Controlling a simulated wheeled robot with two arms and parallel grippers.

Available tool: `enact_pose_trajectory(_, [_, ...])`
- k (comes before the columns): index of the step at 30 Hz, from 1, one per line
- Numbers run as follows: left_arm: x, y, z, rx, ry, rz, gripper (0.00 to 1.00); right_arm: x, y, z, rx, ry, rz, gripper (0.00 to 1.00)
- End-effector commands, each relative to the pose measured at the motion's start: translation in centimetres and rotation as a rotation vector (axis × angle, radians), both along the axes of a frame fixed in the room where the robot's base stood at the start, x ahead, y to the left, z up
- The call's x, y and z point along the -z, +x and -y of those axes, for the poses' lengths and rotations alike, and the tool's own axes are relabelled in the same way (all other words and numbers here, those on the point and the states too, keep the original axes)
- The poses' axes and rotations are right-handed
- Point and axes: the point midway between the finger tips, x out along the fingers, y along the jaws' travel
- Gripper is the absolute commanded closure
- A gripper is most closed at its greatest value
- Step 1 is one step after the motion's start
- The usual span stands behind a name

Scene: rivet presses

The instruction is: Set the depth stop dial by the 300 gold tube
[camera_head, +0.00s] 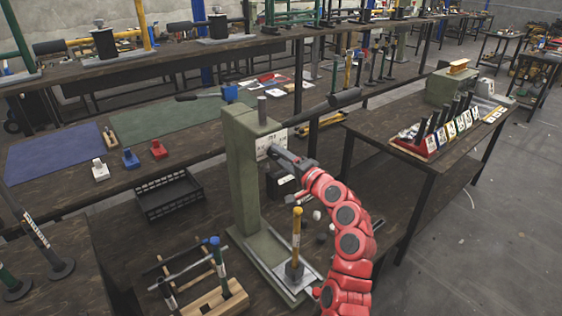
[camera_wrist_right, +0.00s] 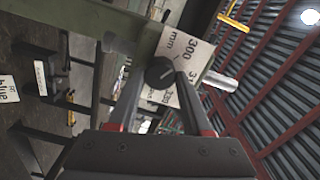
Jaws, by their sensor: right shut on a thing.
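The green press (camera_head: 243,170) stands in the middle of the head view, with a white scale plate (camera_head: 263,150) near its top. In the right wrist view the plate (camera_wrist_right: 196,50) reads 300 mm, with other numbers partly hidden. The dark round depth stop dial (camera_wrist_right: 159,72) sits on the plate with a pale pointer line. My right gripper (camera_wrist_right: 159,80) is shut on the dial, one finger on each side. In the head view the gripper (camera_head: 276,153) hides the dial. A gold tube (camera_head: 297,235) stands upright on the press base. My left gripper is not in view.
A wooden rack (camera_head: 205,304) with a blue-topped tube (camera_head: 217,257) stands left of the press base. A black crate (camera_head: 168,195) is behind it. A black-ended lever (camera_head: 344,98) extends from the press top.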

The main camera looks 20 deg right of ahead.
Motion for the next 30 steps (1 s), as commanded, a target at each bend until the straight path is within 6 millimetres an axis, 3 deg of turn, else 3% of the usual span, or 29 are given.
enact_pose_trajectory(12, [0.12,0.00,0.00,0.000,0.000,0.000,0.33,0.29,0.01,-0.10,-0.003,-0.006,-0.004,1.00])
enact_pose_trajectory(13, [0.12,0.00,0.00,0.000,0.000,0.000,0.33,0.28,0.01,-0.10,-0.003,-0.006,-0.004,0.47])
enact_pose_trajectory(17, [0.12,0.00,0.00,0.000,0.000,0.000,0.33,0.21,0.01,-0.07,-0.002,-0.005,-0.003,0.24])
enact_pose_trajectory(18, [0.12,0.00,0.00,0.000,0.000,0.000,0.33,0.19,0.01,-0.07,-0.002,-0.005,-0.002,0.20])
enact_pose_trajectory(30, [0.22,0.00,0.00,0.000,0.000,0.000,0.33,0.02,-0.66,0.28,0.001,-0.005,0.003,0.20])
